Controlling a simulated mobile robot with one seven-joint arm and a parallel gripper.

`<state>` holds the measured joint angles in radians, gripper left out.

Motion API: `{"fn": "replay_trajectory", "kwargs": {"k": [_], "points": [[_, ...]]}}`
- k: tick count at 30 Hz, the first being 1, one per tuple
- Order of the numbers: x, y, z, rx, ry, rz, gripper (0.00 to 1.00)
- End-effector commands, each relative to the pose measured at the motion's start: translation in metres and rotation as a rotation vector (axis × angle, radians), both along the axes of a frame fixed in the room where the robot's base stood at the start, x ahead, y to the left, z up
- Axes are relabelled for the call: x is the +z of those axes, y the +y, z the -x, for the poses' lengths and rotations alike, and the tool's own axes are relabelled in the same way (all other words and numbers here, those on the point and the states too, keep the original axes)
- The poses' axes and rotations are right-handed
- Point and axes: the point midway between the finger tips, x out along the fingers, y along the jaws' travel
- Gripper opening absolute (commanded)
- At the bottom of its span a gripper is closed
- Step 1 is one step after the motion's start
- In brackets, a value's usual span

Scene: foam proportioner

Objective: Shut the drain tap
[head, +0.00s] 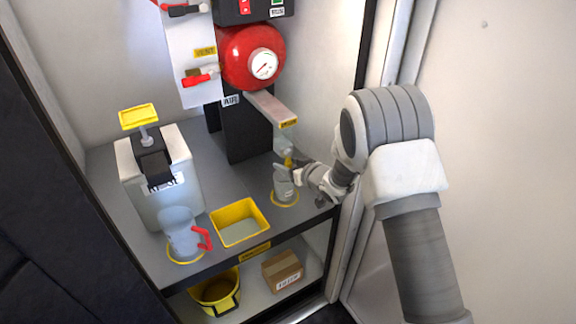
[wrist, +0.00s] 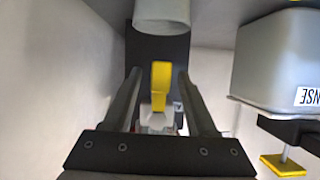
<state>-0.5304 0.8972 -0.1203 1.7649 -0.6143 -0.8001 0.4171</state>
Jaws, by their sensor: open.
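The drain tap's yellow lever (head: 288,159) shows near the lower end of the slanted grey chute, above a clear cup (head: 284,186) on the shelf. In the wrist view, which looks upside down, the yellow lever (wrist: 161,78) lies between the two dark fingers of my gripper (wrist: 160,74). The fingers stand apart on either side of it, with gaps visible, so it is not clasped. In the head view my gripper (head: 294,169) reaches in from the right at the tap. The arm hides part of it. Whether liquid runs from the tap I cannot tell.
A red tank with a gauge (head: 252,57) and a red-handled vent valve (head: 197,79) stand above. A dispenser (head: 160,175), a jug (head: 183,234) and a yellow tray (head: 239,222) are to the left. A bucket (head: 217,291) and box (head: 282,270) sit below.

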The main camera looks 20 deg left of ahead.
Motion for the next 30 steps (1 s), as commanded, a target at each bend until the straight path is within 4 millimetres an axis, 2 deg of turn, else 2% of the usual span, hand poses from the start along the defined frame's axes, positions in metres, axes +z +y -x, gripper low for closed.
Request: {"fn": "replay_trajectory", "kwargs": {"k": [8, 18, 30], "points": [[-0.0006, 0.0009, -0.0005, 0.0, 0.0, 0.0, 0.57], [-0.0006, 0.0009, -0.0003, 0.0, 0.0, 0.0, 0.0], [0.0001, 0.0014, 0.0005, 0.001, 0.019, -0.015, 0.0]]}}
